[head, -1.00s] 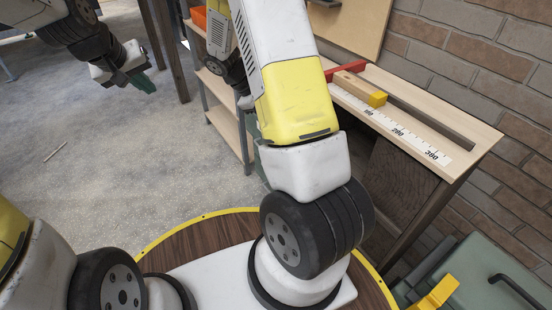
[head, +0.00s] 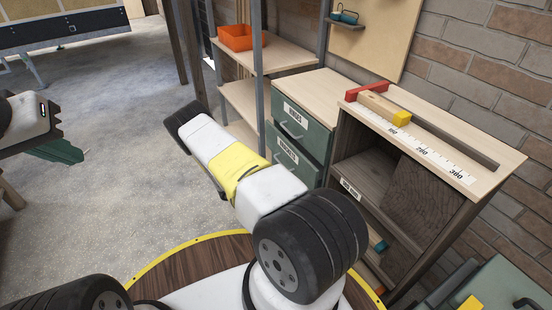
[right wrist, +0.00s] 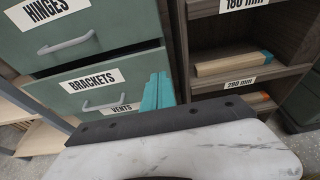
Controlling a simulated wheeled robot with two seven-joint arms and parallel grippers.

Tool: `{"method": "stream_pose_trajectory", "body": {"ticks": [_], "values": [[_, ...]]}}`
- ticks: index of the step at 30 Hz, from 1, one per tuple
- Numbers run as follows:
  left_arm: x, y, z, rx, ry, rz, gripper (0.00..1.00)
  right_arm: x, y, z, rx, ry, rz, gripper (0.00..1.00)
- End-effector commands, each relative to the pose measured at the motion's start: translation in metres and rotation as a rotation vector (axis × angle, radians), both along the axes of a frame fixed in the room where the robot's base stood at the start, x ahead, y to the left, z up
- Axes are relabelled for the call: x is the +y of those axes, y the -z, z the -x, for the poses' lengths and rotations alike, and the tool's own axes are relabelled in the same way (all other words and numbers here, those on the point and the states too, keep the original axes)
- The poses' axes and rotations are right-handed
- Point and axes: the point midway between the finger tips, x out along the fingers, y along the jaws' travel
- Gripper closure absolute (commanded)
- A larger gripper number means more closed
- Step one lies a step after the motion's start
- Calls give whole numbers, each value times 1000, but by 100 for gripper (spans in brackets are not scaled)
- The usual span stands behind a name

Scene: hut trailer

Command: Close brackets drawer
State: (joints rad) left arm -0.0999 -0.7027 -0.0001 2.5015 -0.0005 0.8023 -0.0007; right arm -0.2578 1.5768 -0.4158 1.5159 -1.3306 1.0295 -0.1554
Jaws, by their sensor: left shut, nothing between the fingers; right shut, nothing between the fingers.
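The brackets drawer (head: 296,163) is a green drawer front with a white label, below the hinges drawer (head: 304,128) in the cabinet at centre. In the right wrist view the brackets drawer (right wrist: 135,73) has a grey handle and a dark gap above its front. I cannot tell how far it stands out. My right gripper's teal fingers (right wrist: 158,91) are shut and empty, in front of the drawer's right end; contact is unclear. In the head view this gripper is hidden. My left gripper (head: 62,151) is shut and empty at the far left, away from the cabinet.
A vents drawer (right wrist: 122,108) lies below, partly hidden. Right of the drawers, open shelves hold wood blocks (right wrist: 228,65). A ruler (head: 425,150) and wooden pieces lie on the top. A shelf rack with an orange bin (head: 248,37) stands left. The floor at left is free.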

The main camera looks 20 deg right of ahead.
Motion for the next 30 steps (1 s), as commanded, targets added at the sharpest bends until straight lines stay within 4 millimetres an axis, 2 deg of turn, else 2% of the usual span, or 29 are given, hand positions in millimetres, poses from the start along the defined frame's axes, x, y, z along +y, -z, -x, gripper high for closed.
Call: {"method": "stream_pose_trajectory", "body": {"ticks": [13,18,23,30], "values": [[0,0,-1,-1,-1,1,100,-87,27,-5,0,5,-1,100],[0,0,-1,-1,-1,1,100,-112,27,-8,-2,5,-1,100],[0,0,-1,-1,-1,1,100,-124,27,-9,-1,4,-1,100],[0,0,-1,-1,-1,1,100,-126,26,-9,-1,3,-1,100]]}}
